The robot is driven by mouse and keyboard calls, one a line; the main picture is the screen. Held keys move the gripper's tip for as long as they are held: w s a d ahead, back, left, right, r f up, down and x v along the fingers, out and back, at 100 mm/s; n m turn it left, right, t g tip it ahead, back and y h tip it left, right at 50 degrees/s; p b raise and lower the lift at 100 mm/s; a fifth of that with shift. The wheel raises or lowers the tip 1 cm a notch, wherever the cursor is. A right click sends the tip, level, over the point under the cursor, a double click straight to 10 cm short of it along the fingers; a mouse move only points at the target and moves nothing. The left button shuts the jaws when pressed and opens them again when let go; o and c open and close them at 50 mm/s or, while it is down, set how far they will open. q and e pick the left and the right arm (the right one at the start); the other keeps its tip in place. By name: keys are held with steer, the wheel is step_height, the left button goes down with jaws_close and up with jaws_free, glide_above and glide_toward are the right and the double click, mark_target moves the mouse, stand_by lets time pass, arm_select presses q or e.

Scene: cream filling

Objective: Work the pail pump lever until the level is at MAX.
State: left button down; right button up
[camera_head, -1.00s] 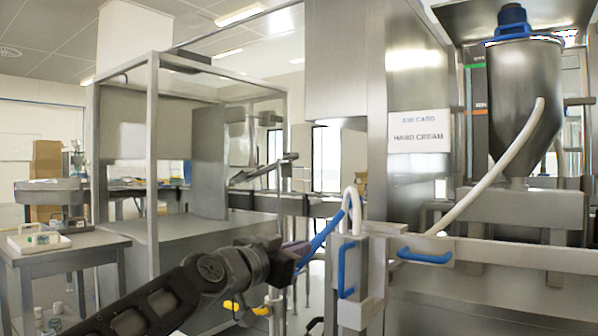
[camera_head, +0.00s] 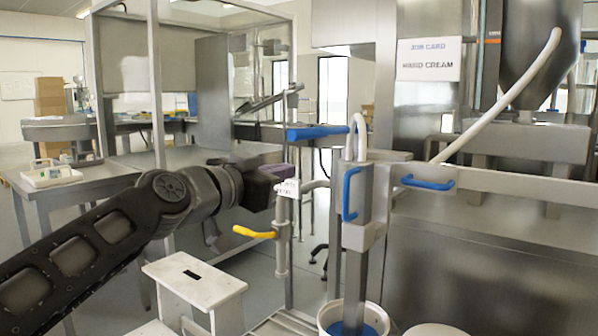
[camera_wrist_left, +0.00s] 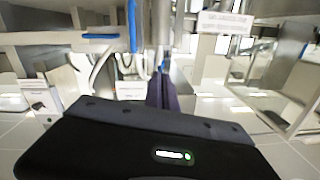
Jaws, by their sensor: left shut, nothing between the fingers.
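The pail pump lever is a blue bar (camera_head: 318,132) on the steel pump post, lying about level and pointing left. An open white pail (camera_head: 353,320) with blue inside its rim stands at the post's foot, cut off by the lower edge. I cannot read a level or MAX mark. My left gripper (camera_head: 284,171) has purple fingers, shut and empty, below and left of the lever with a visible gap. The fingers (camera_wrist_left: 162,92) also show in the left wrist view, pointing toward the pump's steelwork. My right gripper is out of view.
A blue upright handle (camera_head: 350,195) and a blue rail handle (camera_head: 427,183) are beside the post. A yellow handle (camera_head: 255,232) is on a thin pole below my gripper. A white step stool (camera_head: 194,285) stands on the floor. A white hose (camera_head: 500,100) runs from the hopper.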

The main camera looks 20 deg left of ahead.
arm_select(q)
steer(key=v, duration=0.3)
steer(key=shift+s+f, duration=0.15)
steer(key=shift+s, duration=0.15)
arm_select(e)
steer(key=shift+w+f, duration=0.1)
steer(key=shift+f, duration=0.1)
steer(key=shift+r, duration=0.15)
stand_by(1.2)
